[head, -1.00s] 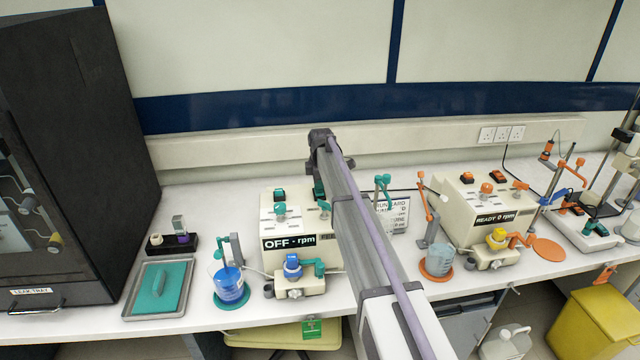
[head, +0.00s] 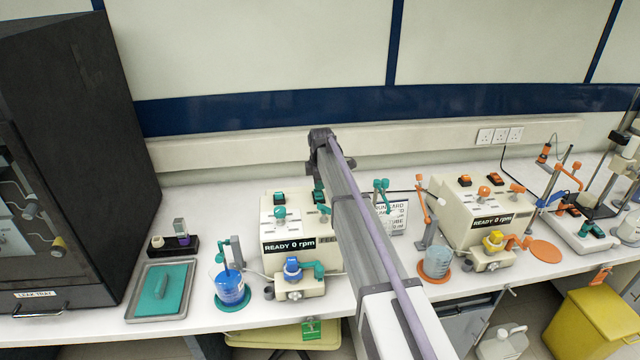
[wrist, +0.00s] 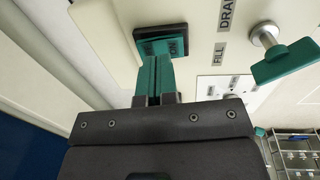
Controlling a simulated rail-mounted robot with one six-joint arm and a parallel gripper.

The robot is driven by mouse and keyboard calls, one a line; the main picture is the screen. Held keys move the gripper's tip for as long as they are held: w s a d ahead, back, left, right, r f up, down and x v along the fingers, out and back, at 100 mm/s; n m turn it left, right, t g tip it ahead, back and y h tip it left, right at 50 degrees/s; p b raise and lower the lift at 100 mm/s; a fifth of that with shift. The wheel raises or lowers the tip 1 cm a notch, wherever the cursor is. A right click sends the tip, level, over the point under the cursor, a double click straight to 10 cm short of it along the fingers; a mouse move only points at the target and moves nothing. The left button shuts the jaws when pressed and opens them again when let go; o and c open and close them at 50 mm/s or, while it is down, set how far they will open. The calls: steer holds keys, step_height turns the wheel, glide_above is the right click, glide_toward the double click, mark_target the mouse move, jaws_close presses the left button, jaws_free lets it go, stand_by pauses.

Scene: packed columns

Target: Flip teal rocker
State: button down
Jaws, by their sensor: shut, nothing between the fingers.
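The teal rocker (wrist: 160,46) sits in a dark frame on a cream panel, at the top of the wrist view. My gripper (wrist: 154,64) is shut and empty. Its narrow teal-looking fingertips are at the rocker's near edge and cover part of it. I cannot tell whether they touch. In the head view the cream teal-trimmed pump (head: 267,229) stands left of my arm, its display (head: 288,246) reading "READY 0 rpm". My arm hides most of the gripper there.
A teal lever (wrist: 285,62) stands beside the FILL and DRAIN labels, right of the fingers. A beaker of blue liquid (head: 230,287) stands before the pump. A similar orange-trimmed pump (head: 452,206) is to the right. A grey tray (head: 185,306) lies at left.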

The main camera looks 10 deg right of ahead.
mark_target(319, 194)
step_height(319, 194, up, 12)
steer(key=s+p, duration=0.1)
steer(key=p, duration=0.9)
steer(key=shift+s, duration=0.25)
steer(key=shift+f, duration=0.2)
steer(key=w+f+b, duration=0.1)
steer(key=f+b, duration=0.3)
steer(key=w+f+b, duration=0.1)
steer(key=f+b, duration=0.4)
steer(key=w+f+b, duration=0.1)
steer(key=f+b, duration=0.3)
steer(key=shift+w+a+f+b, duration=0.1)
steer(key=shift+a+f+b, duration=0.05)
steer(key=shift+f+b, duration=0.2)
steer(key=shift+f, duration=0.1)
